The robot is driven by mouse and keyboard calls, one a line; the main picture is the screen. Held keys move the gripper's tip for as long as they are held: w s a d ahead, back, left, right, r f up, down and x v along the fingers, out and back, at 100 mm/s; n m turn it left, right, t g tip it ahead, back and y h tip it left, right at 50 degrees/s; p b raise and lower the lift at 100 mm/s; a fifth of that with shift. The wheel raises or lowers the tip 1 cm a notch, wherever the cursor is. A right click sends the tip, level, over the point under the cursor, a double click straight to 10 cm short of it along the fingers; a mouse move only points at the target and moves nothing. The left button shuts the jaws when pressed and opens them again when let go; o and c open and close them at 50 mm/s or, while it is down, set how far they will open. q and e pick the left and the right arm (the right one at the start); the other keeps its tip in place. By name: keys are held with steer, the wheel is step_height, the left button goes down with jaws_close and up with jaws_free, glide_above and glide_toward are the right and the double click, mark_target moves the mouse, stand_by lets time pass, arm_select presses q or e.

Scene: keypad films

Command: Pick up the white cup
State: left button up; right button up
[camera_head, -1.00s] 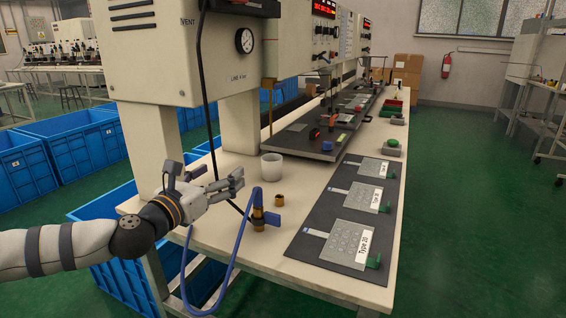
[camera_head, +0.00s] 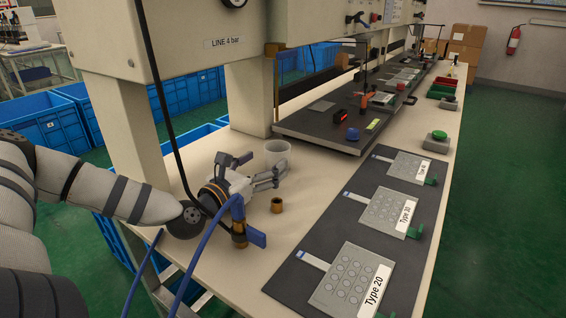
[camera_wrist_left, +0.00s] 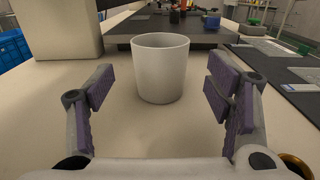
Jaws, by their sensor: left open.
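The white cup (camera_head: 279,153) stands upright on the pale bench top, partly hidden behind my left gripper in the head view. In the left wrist view the cup (camera_wrist_left: 160,68) is centred ahead, its open rim facing up. My left gripper (camera_head: 270,178) is open and empty just in front of the cup. In the left wrist view its purple-padded fingers (camera_wrist_left: 160,95) are spread wide to either side, with the cup a little beyond them. My right gripper is not in view.
A brass ring (camera_head: 277,205) and a brass fitting with a blue lever (camera_head: 240,234) and blue hose stand close to my gripper. A dark mat (camera_head: 336,235) with keypad films lies to the right. A raised dark platform (camera_head: 335,138) lies behind the cup.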

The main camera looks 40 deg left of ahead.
mark_target(271, 160)
arm_select(q)
steer(key=w, duration=0.1)
steer(key=w+b, duration=0.1)
steer(key=w, duration=0.3)
steer(key=shift+w+a+f, duration=0.2)
steer(key=shift+w+a, duration=0.05)
steer(key=shift+w+r+b, duration=0.15)
steer(key=shift+w+b, duration=0.15)
steer(key=shift+r, duration=0.2)
steer(key=c, duration=1.2)
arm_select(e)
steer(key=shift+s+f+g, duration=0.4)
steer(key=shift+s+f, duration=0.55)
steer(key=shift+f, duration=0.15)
arm_select(q)
steer(key=shift+c, duration=0.2)
